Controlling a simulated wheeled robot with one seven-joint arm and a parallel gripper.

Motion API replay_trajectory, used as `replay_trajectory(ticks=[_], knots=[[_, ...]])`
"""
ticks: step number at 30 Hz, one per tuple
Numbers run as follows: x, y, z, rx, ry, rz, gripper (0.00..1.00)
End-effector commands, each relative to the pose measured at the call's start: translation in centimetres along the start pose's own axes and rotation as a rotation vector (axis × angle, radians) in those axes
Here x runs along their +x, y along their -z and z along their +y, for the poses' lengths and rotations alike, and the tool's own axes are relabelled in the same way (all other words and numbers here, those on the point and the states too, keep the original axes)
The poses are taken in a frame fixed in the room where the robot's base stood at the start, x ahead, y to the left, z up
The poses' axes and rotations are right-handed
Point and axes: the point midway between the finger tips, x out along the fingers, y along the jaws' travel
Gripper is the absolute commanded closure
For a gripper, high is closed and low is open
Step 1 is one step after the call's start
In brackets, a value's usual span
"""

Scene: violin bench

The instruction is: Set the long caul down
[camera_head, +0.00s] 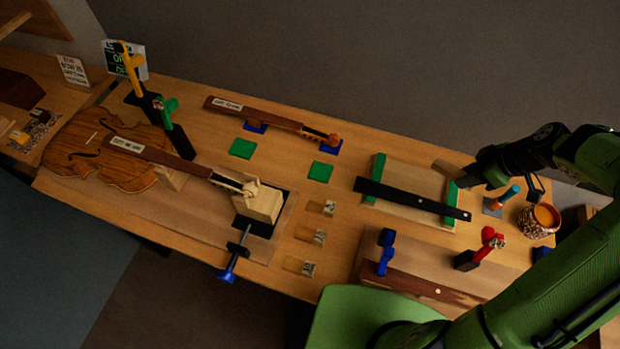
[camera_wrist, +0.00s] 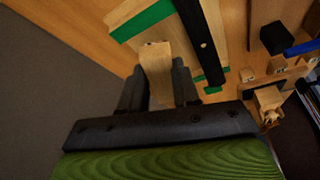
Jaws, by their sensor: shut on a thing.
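The long caul (camera_wrist: 156,65) is a plain pale wooden bar. My gripper (camera_wrist: 158,88) is shut on it, with one dark finger on each side. In the head view the caul (camera_head: 446,169) sticks out to the left from my gripper (camera_head: 468,179), over the right end of a pale board with green strips. I cannot tell whether the caul touches the board or hangs above it.
A black bar (camera_head: 410,199) lies across the pale board (camera_head: 405,174). A violin (camera_head: 105,150) and neck lie left. Bare bench shows around the green pads (camera_head: 242,148).

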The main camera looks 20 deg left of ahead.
Motion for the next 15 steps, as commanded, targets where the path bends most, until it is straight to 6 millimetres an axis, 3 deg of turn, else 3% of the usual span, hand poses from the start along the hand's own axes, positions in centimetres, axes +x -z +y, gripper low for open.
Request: replay_trajectory(ticks=[1, 4, 9, 12, 15], knots=[[-0.5, -2.4, 0.4, -0.019, 0.008, -0.003, 1.0], [-2.1, -7.0, 0.5, -0.101, 0.038, -0.004, 1.0], [-5.0, -14.4, -0.9, -0.246, 0.096, -0.003, 1.0], [-6.2, -16.9, -1.8, -0.303, 0.122, -0.001, 1.0], [-6.7, -17.8, -2.2, -0.33, 0.134, 0.001, 1.0]])
